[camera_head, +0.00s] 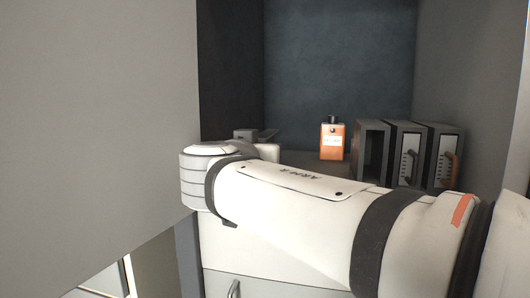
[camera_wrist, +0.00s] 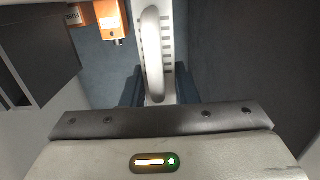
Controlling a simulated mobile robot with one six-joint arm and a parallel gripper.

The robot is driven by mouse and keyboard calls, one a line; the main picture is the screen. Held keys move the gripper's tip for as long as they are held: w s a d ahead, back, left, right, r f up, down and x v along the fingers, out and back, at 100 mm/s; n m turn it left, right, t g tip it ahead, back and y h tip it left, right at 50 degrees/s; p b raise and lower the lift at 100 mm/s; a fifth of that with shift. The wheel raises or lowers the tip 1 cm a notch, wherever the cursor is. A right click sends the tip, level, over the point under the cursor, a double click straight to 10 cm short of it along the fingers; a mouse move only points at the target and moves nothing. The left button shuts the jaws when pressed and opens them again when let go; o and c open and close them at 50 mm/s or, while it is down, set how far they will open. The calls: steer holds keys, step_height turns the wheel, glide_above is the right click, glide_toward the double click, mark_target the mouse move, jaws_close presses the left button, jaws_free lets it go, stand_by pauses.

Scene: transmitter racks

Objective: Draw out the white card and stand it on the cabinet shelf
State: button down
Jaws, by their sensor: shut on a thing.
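In the wrist view, the white card (camera_wrist: 168,38) has a vented edge and a long pale handle (camera_wrist: 153,58). My gripper (camera_wrist: 157,88) is shut on the handle, with its dark fingers on either side. The card's far end runs out of the top of the picture. In the head view, my gripper (camera_head: 257,136) is at the left of the cabinet shelf (camera_head: 303,157), beside the grey wall. The card cannot be made out there. Whether it touches the shelf cannot be told.
At right is a rack (camera_head: 371,150) with an empty left slot. Two other cards (camera_head: 408,155) (camera_head: 446,158) sit in its slots. A large grey panel (camera_head: 95,110) fills the left.

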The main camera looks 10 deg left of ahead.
steer(key=shift+f+b, duration=0.8)
steer(key=shift+b, duration=0.5)
steer(key=c, duration=1.1)
jaws_free()
steer(key=shift+o, duration=0.2)
